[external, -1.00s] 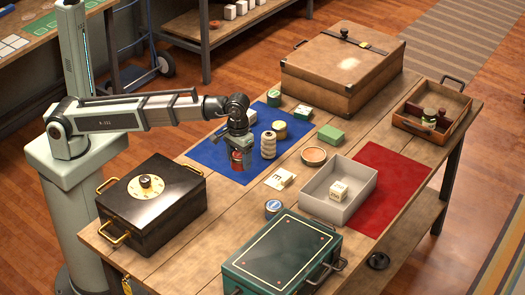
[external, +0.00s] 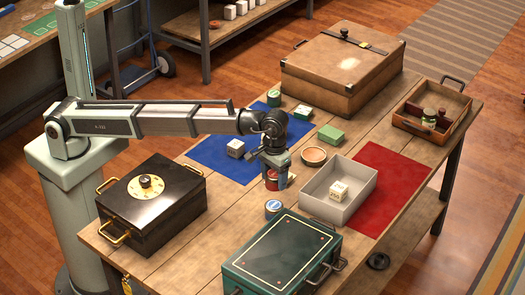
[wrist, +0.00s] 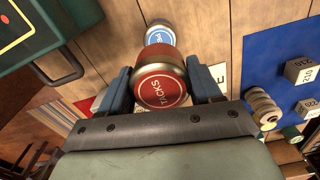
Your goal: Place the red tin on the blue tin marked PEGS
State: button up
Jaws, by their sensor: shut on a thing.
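The red tin (wrist: 161,84), marked TACKS, is gripped between the two fingers of my gripper (wrist: 162,90). In the external view the red tin (external: 271,183) hangs under my gripper (external: 275,172), off the blue mat. The blue tin (external: 273,208) stands on the table just in front of it, near the green case. The blue tin also shows in the wrist view (wrist: 160,32), just beyond the red tin, which hides part of it. Its label is too small to read surely. The two tins look apart.
The dark green case (external: 283,258) stands close in front of the blue tin. A grey tray (external: 360,197) holding a white block is to the right. The black box (external: 150,203) is to the left. Several small things stand on the blue mat (external: 222,165).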

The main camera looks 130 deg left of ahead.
aim_at(274, 173)
jog(key=shift+f, duration=3.85)
jog(key=shift+f, duration=0.1)
jog(key=o, duration=1.1)
notch_tip(274, 173, up, 12)
jog(key=shift+r, duration=0.1)
